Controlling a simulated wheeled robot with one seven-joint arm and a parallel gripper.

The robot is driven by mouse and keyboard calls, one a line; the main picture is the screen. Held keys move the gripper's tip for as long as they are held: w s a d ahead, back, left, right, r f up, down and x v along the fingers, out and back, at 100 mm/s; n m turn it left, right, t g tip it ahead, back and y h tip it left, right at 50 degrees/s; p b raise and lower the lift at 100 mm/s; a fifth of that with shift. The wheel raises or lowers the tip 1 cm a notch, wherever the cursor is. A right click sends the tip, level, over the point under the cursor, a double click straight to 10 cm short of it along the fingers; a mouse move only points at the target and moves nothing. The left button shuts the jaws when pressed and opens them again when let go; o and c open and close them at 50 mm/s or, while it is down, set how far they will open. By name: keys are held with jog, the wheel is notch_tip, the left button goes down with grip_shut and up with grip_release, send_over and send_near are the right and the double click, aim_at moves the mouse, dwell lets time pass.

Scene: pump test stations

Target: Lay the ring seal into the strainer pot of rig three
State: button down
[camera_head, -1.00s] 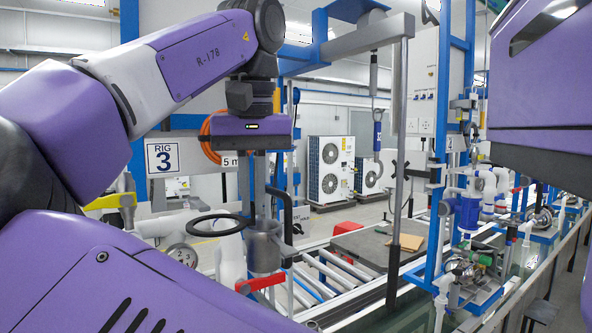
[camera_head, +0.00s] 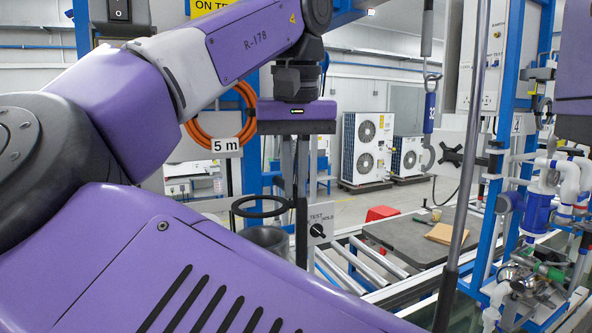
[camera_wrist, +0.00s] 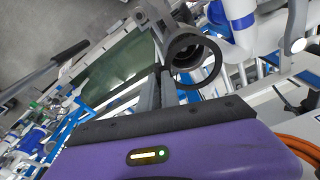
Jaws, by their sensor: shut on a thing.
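The ring seal is a thin black ring (camera_head: 250,214), lying about level in the air. My gripper (camera_head: 290,198) points down and is shut on the ring's right edge in the head view. The strainer pot (camera_head: 269,240) is a grey open-topped cylinder just below the ring; its lower part is hidden behind my arm. In the wrist view the ring (camera_wrist: 217,63) overlaps the pot's dark mouth (camera_wrist: 183,57) but is off-centre from it. A gap shows between ring and pot rim in the head view. My fingers (camera_wrist: 167,90) reach the ring's near side.
Rollers (camera_head: 375,258) and a grey slab (camera_head: 410,238) lie farther right. An orange hose coil (camera_head: 248,105) hangs behind. A thick white pipe (camera_wrist: 235,45) flanks the pot.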

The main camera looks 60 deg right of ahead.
aim_at(295, 196)
jog(key=shift+a+f, duration=0.1)
jog(key=shift+f, duration=1.8)
jog(key=shift+s+a, duration=0.1)
jog(key=shift+f, duration=0.55)
jog(key=c, duration=1.8)
grip_release()
jog(key=shift+c, duration=0.2)
jog(key=shift+r, duration=0.15)
jog(key=shift+r, duration=3.6)
